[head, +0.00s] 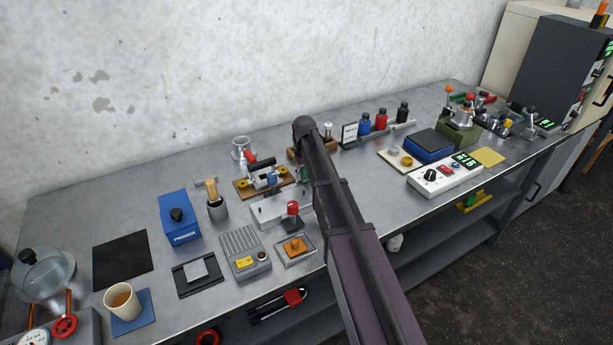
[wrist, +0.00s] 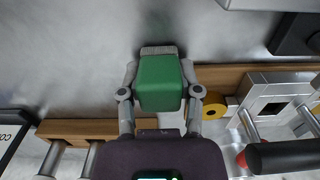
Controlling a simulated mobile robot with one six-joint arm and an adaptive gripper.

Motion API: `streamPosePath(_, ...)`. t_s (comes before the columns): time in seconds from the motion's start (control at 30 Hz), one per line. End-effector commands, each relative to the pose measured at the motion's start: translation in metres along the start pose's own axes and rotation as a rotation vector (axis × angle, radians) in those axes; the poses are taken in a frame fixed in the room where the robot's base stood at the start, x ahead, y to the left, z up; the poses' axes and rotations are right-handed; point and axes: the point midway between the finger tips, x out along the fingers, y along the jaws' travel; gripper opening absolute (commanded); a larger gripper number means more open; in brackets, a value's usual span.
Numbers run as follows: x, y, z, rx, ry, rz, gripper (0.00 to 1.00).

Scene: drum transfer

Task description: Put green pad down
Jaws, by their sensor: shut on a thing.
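The green pad (wrist: 160,82) is a green block with a grey ribbed strip at its far end in the wrist view. My gripper (wrist: 159,90) is shut on its two sides. The metal bench top (wrist: 60,60) lies beyond the pad. I cannot tell whether the pad touches it.
A wooden rack (wrist: 85,128) is left of the gripper in the wrist view. A wooden board (wrist: 225,72) with an orange knob (wrist: 214,104) and a metal fixture (wrist: 272,92) is at right. The head view shows small bottles (head: 381,119) right of my arm.

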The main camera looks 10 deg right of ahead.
Motion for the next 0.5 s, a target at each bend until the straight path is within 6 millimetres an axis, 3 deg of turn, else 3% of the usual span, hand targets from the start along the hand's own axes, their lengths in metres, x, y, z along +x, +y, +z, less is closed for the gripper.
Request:
streamPosePath(0.37, 0.0036, -0.0003, -0.0001, 0.0, 0.0, 0.0, 0.07)
streamPosePath(0.4, 0.003, -0.0003, -0.0001, 0.0, 0.0, 0.0, 0.51)
streamPosePath(0.5, 0.0025, -0.0004, -0.0001, 0.0, 0.0, 0.0, 0.79)
